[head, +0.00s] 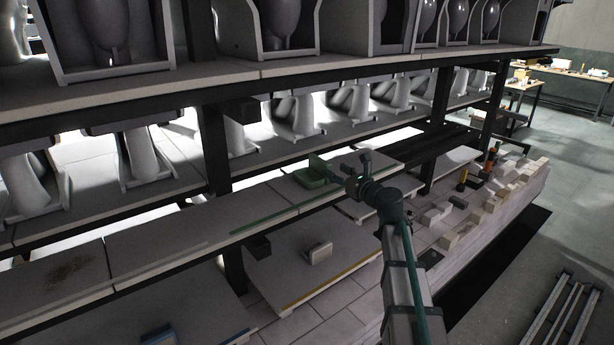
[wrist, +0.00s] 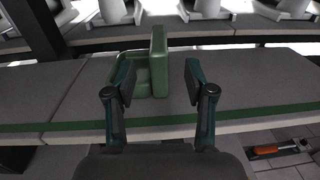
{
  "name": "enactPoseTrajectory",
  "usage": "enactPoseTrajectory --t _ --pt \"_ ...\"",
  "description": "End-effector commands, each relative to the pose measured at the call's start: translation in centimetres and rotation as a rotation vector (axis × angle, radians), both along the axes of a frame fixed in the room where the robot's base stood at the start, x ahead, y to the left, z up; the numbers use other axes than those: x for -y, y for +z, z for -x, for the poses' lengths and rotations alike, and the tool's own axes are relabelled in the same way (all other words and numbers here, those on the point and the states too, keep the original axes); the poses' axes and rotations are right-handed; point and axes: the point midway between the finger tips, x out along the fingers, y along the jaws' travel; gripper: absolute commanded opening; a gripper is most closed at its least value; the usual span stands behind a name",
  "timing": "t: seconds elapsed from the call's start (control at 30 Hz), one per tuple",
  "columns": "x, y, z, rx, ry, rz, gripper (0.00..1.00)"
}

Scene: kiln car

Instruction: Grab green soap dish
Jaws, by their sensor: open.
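The green soap dish (head: 309,179) sits on the pale middle shelf, near its front edge. In the wrist view the soap dish (wrist: 158,58) shows a low hollow part on the left and a tall upright wall on the right. My gripper (wrist: 160,80) is open and empty. Its left finger overlaps the hollow part in the picture, and its right finger is to the right of the upright wall with a visible gap. The upright wall appears between the two fingers. In the head view my gripper (head: 342,174) is just right of the dish; its fingers are hard to make out.
A green strip (wrist: 65,128) runs along the shelf's front edge. White ceramic pedestals (head: 305,117) stand behind the dish, with a dark post (head: 214,150) to the left. A small pale block (head: 319,252) stands on the board below. Several loose bricks (head: 460,228) lie at the right.

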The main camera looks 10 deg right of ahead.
Motion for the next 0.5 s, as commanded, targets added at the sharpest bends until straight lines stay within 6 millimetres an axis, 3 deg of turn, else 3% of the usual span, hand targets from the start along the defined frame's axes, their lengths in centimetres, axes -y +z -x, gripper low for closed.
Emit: enactPoseTrajectory --t 0.2,0.5 --pt "-1.5 0.2 -3.1 -0.001 0.003 0.000 0.54" --pt "-2.6 0.2 -4.8 -0.001 0.002 0.002 0.54"
